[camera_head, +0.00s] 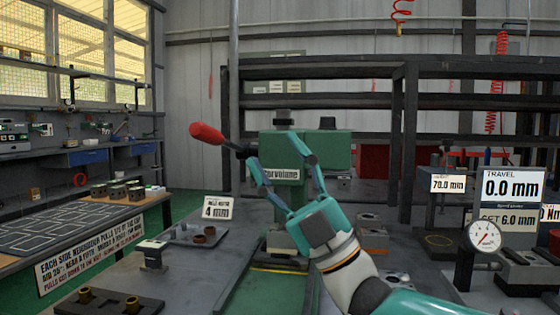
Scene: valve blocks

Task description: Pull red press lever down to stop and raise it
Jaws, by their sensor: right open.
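The press lever has a red handle (207,133) on a dark rod that runs down and right to the green press head (335,150). The lever points up and left. My right gripper (278,154) comes in from the lower right in front of the press. Its two green-grey fingers are spread and hold nothing. The left finger is near the lower end of the lever rod; I cannot tell whether they touch. The red handle is clear of the fingers. My arm hides part of the press column and base. My left gripper is not in view.
A dial gauge (483,236) and a travel sign (513,188) reading 0.0 mm stand at the right. A grey tray (180,236) with brown rings lies left of the press. A dark rack (408,140) stands behind. A workbench (75,220) is at the left.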

